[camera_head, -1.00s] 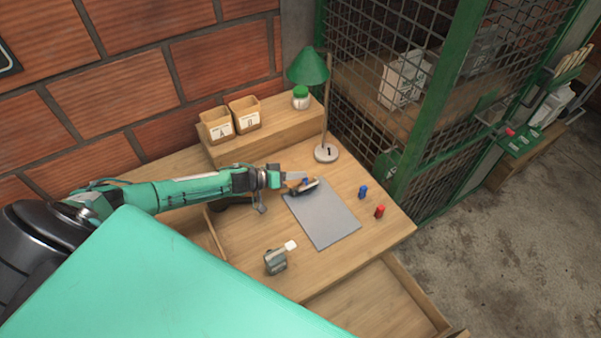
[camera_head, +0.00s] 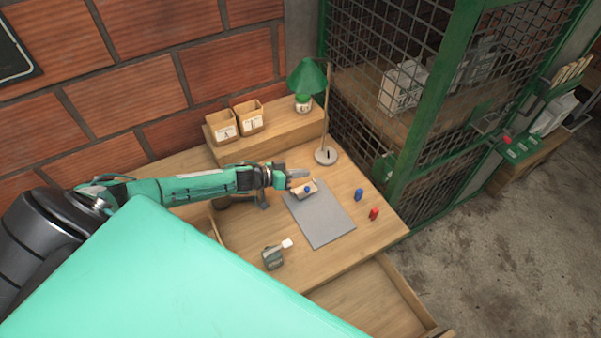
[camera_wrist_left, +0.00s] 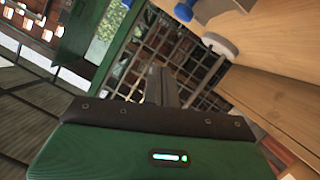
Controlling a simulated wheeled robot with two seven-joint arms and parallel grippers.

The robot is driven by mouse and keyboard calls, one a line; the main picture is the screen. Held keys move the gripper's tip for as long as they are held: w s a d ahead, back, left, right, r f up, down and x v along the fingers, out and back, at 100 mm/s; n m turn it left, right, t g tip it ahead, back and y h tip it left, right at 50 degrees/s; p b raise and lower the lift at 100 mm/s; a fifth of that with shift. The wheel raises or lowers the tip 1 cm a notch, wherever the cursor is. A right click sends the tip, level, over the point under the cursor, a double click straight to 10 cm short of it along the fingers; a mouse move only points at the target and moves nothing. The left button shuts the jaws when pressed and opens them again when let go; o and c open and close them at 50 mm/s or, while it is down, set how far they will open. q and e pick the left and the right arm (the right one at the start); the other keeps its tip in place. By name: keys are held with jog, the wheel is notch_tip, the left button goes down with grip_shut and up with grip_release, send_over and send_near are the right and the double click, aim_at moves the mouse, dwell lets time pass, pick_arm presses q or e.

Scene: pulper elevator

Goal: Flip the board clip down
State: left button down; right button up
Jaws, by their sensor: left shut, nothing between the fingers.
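The grey board (camera_head: 322,222) lies on the wooden desk. Its clip (camera_head: 299,194) is at the board's upper-left end, with a blue knob (camera_head: 307,188) on it. The clip's face looks tan and tilted; its exact angle is too small to tell. My left gripper (camera_head: 299,173) is shut and empty, just behind and above the clip. I cannot tell whether they touch. In the left wrist view its closed fingers (camera_wrist_left: 161,85) show, with a blue knob (camera_wrist_left: 183,11) near the top edge. My right gripper is out of view.
Blue (camera_head: 359,194) and red (camera_head: 374,214) pieces stand right of the board. A small grey device (camera_head: 272,257) stands in front.

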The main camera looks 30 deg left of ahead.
pick_arm(q)
jog(key=shift+s+a+b, duration=0.45)
jog(key=shift+s+b, duration=0.15)
jog(key=shift+b, duration=0.15)
jog(key=d+r+b+v, duration=0.1)
jog(key=b+v, duration=0.1)
jog(key=v, duration=0.6)
jog(key=shift+s, duration=0.45)
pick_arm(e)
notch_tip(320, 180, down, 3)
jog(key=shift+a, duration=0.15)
pick_arm(q)
jog(key=shift+a, duration=0.1)
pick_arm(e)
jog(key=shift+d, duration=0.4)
